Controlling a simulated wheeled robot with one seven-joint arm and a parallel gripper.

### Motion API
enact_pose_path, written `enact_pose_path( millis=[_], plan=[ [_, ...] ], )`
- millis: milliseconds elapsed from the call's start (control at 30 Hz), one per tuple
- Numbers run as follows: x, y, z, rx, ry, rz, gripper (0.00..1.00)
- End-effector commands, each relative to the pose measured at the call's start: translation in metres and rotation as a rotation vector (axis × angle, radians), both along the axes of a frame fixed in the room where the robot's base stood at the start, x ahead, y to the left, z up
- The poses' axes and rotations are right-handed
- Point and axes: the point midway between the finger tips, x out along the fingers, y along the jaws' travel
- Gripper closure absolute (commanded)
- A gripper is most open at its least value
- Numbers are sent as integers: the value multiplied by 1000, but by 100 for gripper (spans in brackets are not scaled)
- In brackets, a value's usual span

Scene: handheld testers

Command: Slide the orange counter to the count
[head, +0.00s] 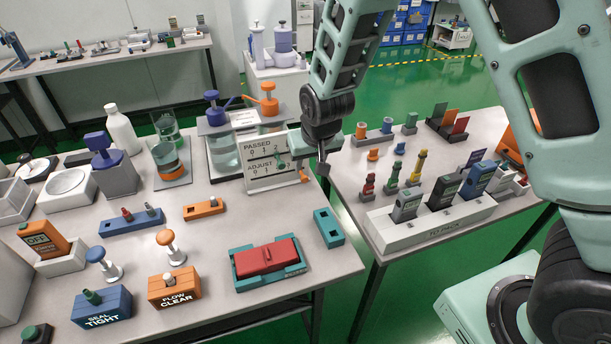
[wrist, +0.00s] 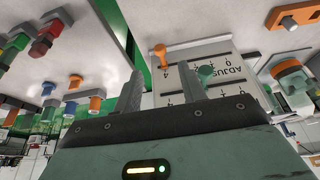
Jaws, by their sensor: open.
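A white count board (head: 257,184) marked PASSED and ADJUST with rows of numbers stands at the back right of the left table. The orange counter (head: 304,175) is at the board's right end, low down; it also shows in the wrist view (wrist: 160,56), just beyond and between my fingertips. A teal counter (wrist: 206,73) is on the board beside my right-hand finger in the wrist view. My gripper (wrist: 160,76) is open, its fingers apart with nothing clearly held. In the head view my gripper (head: 322,167) is at the board's right edge, partly hidden by my wrist.
Pump bottles (head: 221,125) stand close behind the board. A red block in a teal tray (head: 268,262) and a teal holder (head: 329,228) lie in front. A gap separates this table from the right table, which holds a tester rack (head: 430,228).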

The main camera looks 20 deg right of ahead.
Motion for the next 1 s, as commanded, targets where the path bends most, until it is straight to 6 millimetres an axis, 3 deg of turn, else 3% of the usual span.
enact_pose_path(
  millis=[200,400,833,967,1000],
  plan=[
    [16,-1,-42,-1,3,0,59],
    [26,0,-64,0,2,0,59],
    [30,0,-72,1,0,1,59],
    [30,0,-72,1,0,1,95],
    [30,0,-71,1,0,1,100]
  ],
)
